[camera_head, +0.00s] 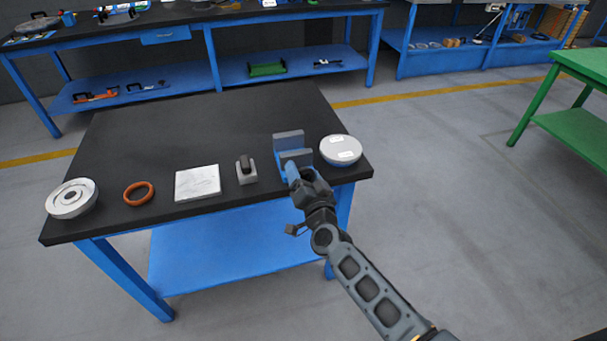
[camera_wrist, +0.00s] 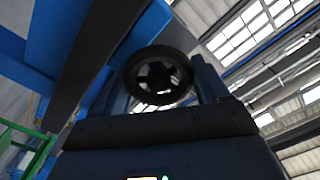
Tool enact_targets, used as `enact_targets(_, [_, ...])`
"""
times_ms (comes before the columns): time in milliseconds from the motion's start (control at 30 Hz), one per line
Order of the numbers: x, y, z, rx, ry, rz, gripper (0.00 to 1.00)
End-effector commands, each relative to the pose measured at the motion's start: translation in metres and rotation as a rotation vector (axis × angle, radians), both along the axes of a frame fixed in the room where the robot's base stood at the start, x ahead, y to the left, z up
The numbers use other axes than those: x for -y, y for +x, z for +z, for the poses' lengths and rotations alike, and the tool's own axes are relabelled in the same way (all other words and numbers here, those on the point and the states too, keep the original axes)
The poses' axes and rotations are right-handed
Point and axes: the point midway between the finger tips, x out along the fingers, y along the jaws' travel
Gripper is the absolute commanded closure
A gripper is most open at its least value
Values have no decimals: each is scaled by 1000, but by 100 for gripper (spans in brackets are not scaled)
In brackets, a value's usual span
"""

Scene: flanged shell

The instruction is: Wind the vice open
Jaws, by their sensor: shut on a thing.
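The vice (camera_head: 291,143) stands near the right end of the black-topped table, with a blue body and grey jaw plates. A gap shows between its jaw plates. My gripper (camera_head: 300,180) is at the vice's near side, at the table's front edge, and covers its front end. In the wrist view a dark round handwheel (camera_wrist: 160,77) with openings in it sits between the two fingers of my gripper (camera_wrist: 160,90). The fingers are shut on the handwheel. The wheel's near side and the screw are hidden in the head view.
The table's back half is clear.

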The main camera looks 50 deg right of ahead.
Motion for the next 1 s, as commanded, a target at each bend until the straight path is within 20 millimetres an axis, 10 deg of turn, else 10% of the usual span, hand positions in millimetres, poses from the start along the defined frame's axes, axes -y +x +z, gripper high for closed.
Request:
enact_targets(500, [1,-1,-1,65,97,-1,56])
enact_targets(533, [1,-1,-1,65,97,-1,24])
enact_targets(733, [1,-1,-1,64,96,-1,5])
enact_targets(1000, [-1,-2,-1,64,96,-1,5])
